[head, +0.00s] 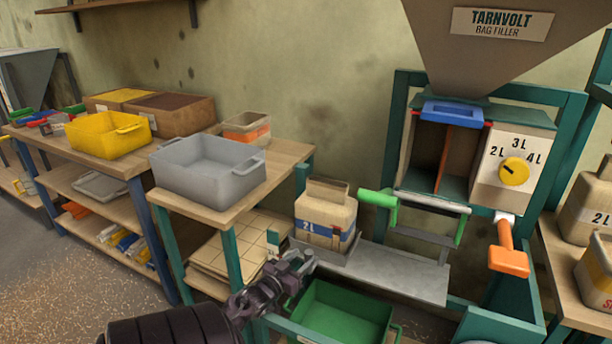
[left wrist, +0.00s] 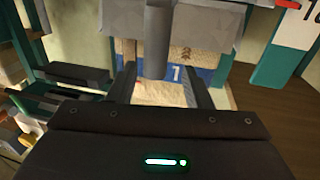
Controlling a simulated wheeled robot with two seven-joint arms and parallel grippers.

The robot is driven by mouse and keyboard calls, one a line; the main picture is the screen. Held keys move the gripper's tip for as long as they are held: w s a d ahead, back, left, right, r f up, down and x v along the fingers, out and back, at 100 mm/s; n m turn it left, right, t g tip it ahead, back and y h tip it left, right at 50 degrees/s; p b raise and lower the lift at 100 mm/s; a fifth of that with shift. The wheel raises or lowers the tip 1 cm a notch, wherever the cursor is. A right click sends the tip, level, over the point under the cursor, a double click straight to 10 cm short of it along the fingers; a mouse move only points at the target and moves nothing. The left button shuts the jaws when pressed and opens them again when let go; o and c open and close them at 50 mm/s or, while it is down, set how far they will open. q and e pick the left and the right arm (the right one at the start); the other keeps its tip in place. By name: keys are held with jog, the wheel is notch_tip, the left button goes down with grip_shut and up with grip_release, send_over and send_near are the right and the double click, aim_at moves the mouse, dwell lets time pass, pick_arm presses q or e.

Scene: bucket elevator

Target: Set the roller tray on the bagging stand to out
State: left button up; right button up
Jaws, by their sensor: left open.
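The teal bagging stand (head: 572,125) stands under the TARNVOLT hopper. A small grey tray (head: 322,246) sits at the left end of its low grey shelf (head: 410,272), under a tan 2L bag (head: 326,212). I take this to be the roller tray; its rollers cannot be made out. My left gripper (head: 304,264) is open at the tray's front left edge. In the left wrist view my left gripper (left wrist: 158,85) has a grey post (left wrist: 157,40) between or just beyond its fingers; contact cannot be told. My right gripper is not in view.
A green bin (head: 345,312) lies below the shelf. A green lever (head: 378,199), an orange handle (head: 508,258) and a yellow dial (head: 514,171) are on the stand. A grey bin (head: 207,170) stands on the left table. The shelf right of the tray is clear.

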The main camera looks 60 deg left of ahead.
pick_arm(q)
jog(key=v, duration=0.4)
jog(key=shift+s, duration=0.2)
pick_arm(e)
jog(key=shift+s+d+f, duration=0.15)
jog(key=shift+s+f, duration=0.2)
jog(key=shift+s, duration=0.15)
pick_arm(q)
jog(key=s+d+f+m+g+h+p, duration=0.15)
jog(key=s+d+f+g+p, duration=0.25)
jog(key=d+f, duration=0.65)
jog(key=s+d+f+g+h+p, duration=0.3)
jog(key=s+d+f+g, duration=0.1)
jog(key=d+f, duration=0.7)
jog(key=s+d+f+m+g+h+p, duration=0.1)
jog(key=s+d+f+g, duration=0.3)
jog(key=s+d, duration=0.5)
jog(key=s+d+f+m+g+p, duration=0.4)
jog(key=s+d, duration=0.4)
jog(key=s, duration=0.3)
jog(key=shift+d+h, duration=0.35)
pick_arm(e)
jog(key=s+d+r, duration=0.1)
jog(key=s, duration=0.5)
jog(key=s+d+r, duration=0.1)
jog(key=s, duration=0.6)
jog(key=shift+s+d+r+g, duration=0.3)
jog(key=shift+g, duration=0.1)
